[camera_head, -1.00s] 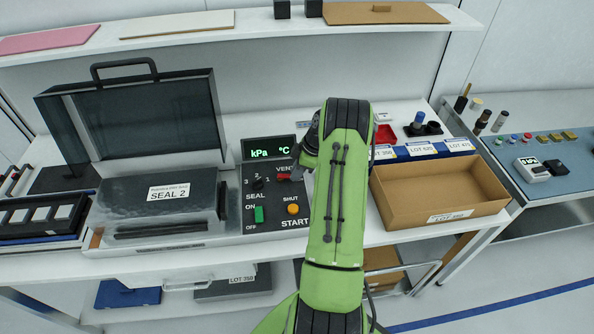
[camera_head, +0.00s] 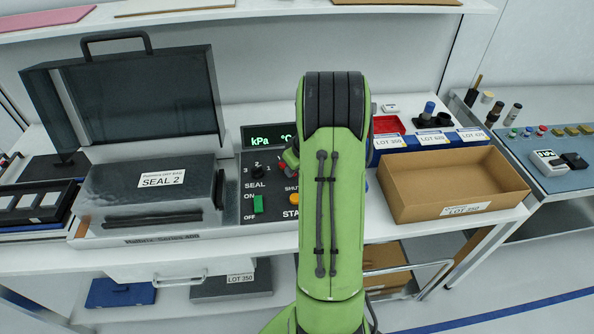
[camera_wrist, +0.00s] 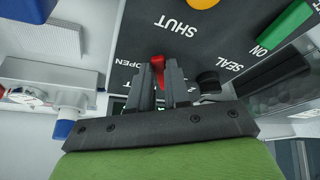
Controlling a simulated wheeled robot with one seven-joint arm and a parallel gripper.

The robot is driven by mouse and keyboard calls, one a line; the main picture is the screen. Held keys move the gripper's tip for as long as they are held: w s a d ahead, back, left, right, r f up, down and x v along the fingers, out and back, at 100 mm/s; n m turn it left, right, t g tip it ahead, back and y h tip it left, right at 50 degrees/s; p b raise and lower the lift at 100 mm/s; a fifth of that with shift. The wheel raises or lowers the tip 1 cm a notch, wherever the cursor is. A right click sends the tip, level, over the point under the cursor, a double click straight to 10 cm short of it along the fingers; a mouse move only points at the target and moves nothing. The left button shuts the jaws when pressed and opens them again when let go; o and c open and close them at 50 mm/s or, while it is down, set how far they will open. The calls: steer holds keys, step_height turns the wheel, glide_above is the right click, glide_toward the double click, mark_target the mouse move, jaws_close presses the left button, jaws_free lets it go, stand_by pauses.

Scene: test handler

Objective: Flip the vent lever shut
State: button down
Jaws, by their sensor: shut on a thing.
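The red vent lever (camera_wrist: 157,63) shows in the wrist view between the two dark fingers of my gripper (camera_wrist: 158,80), which is shut on it. The lever is close to the OPEN label (camera_wrist: 127,63) on the dark control panel (camera_wrist: 215,35). The SHUT label (camera_wrist: 176,25) is farther up in that view, apart from the lever.
The sealer with its raised dark lid (camera_head: 140,100) stands left of the panel. A green switch (camera_head: 257,204) and an orange button (camera_head: 300,199) are on the panel. A cardboard box (camera_head: 445,185) stands right of my arm.

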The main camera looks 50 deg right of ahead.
steer(key=a+m+b, duration=0.1)
steer(key=m, duration=0.1)
steer(key=a+m+h+b, duration=0.1)
steer(key=m, duration=0.1)
steer(key=shift+w+g+h, duration=0.3)
steer(key=shift+w, duration=0.05)
steer(key=shift+w+a+m+h+b, duration=0.15)
steer(key=shift+a+m+h, duration=0.1)
steer(key=shift+m, duration=0.45)
steer(key=shift+w+a+m+h+b, duration=0.15)
steer(key=shift+a+m+h, duration=0.1)
steer(key=shift+m, duration=0.45)
steer(key=shift+g, duration=0.3)
steer(key=c, duration=1.1)
jaws_free()
steer(key=p+v, duration=0.2)
steer(key=v, duration=1.3)
steer(key=shift+s+r+p, duration=0.1)
steer(key=shift+r+p, duration=0.25)
steer(key=shift+r, duration=0.05)
